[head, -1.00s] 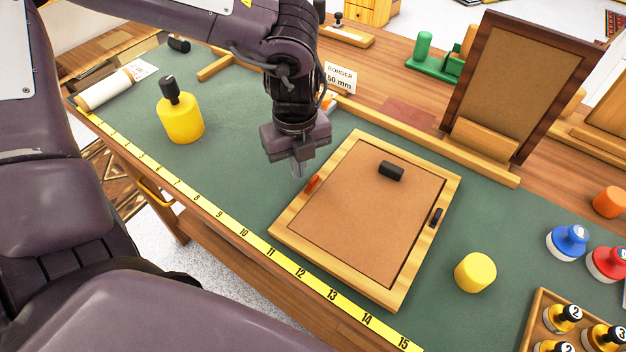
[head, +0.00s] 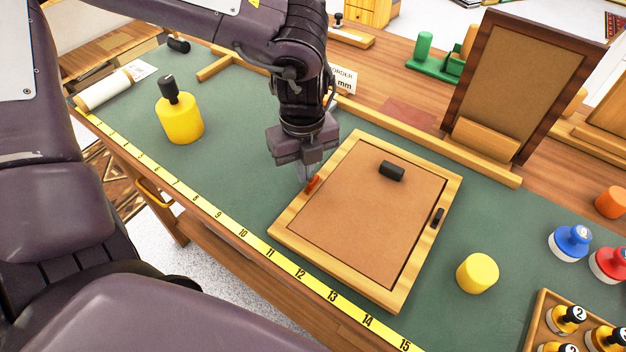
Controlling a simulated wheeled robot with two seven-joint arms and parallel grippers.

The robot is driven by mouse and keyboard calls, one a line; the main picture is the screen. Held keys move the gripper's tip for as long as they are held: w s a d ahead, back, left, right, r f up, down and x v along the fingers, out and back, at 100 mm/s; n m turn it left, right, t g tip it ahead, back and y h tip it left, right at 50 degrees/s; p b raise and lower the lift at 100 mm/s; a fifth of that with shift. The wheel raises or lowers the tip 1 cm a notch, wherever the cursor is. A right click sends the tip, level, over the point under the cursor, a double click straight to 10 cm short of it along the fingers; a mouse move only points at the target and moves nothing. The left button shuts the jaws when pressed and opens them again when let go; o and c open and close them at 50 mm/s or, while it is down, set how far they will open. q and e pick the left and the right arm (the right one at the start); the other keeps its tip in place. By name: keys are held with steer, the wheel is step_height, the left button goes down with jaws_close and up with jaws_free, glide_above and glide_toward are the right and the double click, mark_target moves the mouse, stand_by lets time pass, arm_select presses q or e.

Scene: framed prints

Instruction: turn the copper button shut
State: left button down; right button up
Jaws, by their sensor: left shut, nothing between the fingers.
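The copper button (head: 313,183) is a small orange-brown bar on the left rail of the light wooden frame (head: 285,222), which lies flat on the green mat with its brown backing board (head: 360,225) up. The bar lies roughly along the rail. A black button (head: 437,218) sits on the right rail, and a black block (head: 391,171) lies on the backing board. My left gripper (head: 303,180) is shut and empty, pointing down just left of the copper button. I cannot tell whether its tips touch the button. My right gripper is not in view.
A yellow cylinder (head: 477,273) stands right of the frame, and a yellow weight with a black knob (head: 181,119) stands at the left. A yellow ruler (head: 260,246) runs along the front edge. A dark standing frame (head: 520,85) is behind. Green mat is clear left of the frame.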

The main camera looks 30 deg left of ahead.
arm_select(q)
steer(key=shift+s+d, duration=0.1)
steer(key=shift+d, duration=0.3)
steer(key=shift+s+d+f+b, duration=0.15)
steer(key=shift+f+b, duration=0.1)
steer(key=shift+b, duration=0.4)
steer(key=shift+s+d, duration=0.15)
steer(key=shift+d, duration=0.1)
stand_by(0.4)
steer(key=shift+b, duration=0.6)
stand_by(0.6)
steer(key=shift+r, duration=0.1)
steer(key=shift+w+d+r+p, duration=0.25)
steer(key=shift+r+p, duration=0.25)
steer(key=shift+r, duration=0.35)
steer(key=shift+w+d+r+p, duration=0.1)
steer(key=shift+d+r+p, duration=0.2)
steer(key=shift+r+p, duration=0.45)
steer(key=shift+w+d+r+p, duration=0.2)
steer(key=shift+d+r+p, duration=0.1)
steer(key=shift+r, duration=0.7)
steer(key=shift+s+a+r+p, duration=0.1)
steer(key=shift+r+p, duration=0.55)
steer(key=shift+r, duration=0.45)
